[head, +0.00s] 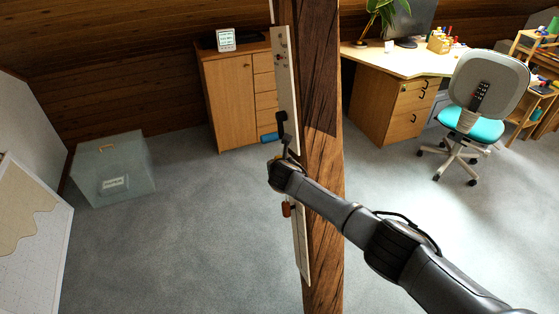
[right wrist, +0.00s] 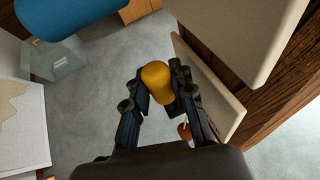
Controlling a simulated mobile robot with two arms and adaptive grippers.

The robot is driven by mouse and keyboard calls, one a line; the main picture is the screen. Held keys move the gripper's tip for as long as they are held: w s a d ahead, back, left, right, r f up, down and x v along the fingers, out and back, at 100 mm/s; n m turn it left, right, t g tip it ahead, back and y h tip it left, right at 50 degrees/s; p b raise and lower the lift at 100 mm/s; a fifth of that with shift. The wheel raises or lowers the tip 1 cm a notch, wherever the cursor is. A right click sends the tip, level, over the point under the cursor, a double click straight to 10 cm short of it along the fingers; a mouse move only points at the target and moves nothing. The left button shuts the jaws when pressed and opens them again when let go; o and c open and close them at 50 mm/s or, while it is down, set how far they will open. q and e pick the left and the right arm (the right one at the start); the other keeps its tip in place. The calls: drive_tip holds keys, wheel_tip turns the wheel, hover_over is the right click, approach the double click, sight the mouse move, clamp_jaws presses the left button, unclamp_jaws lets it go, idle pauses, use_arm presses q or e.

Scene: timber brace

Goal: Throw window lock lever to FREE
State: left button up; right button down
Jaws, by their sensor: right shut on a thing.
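A narrow pale board (head: 288,90) runs up the side of the timber post, with several handles on it. My right gripper (head: 287,158) is at the middle of this board. In the right wrist view, my right gripper (right wrist: 159,84) is shut on a yellow rounded knob (right wrist: 157,76), with a finger on either side. A blue handle (head: 269,137) sticks out just above the gripper and shows large in the right wrist view (right wrist: 70,14). A brown handle (head: 286,209) hangs below. I cannot read any FREE mark or tell which lever is labelled window lock. My left gripper is not in view.
The timber post (head: 322,120) stands right behind my gripper. A wooden cabinet (head: 229,100) and a grey-green box (head: 112,170) stand at the left. A desk (head: 390,100) and an office chair (head: 480,105) are at the right. The carpet between is clear.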

idle(0.3)
drive_tip(key=c, duration=1.4)
unclamp_jaws()
drive_tip(key=v, duration=1.2)
